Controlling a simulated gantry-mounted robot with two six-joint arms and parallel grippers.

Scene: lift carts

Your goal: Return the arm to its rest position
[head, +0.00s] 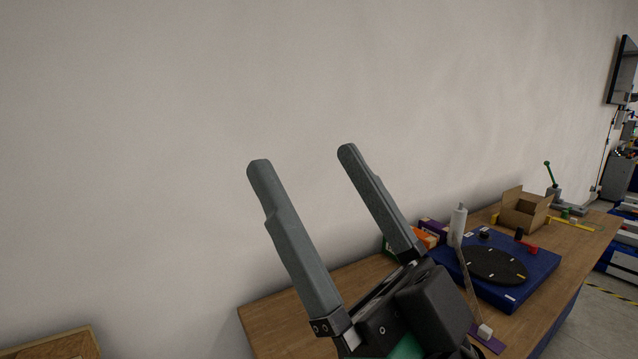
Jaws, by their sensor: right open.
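My right gripper (303,156) stands large in the lower middle of the head view, its two grey fingers pointing up and to the left. The fingers are wide apart and nothing is between them but the pale wall behind. It appears raised in front of the wooden workbench (270,315) and hides part of its left side. My left gripper does not show.
On the bench stand a blue base (545,262) with a black disc (494,265), a white cylinder (458,225), an open cardboard box (524,209) and small coloured boxes (428,234). A wooden surface (60,347) shows at lower left. A wall (150,130) fills the background.

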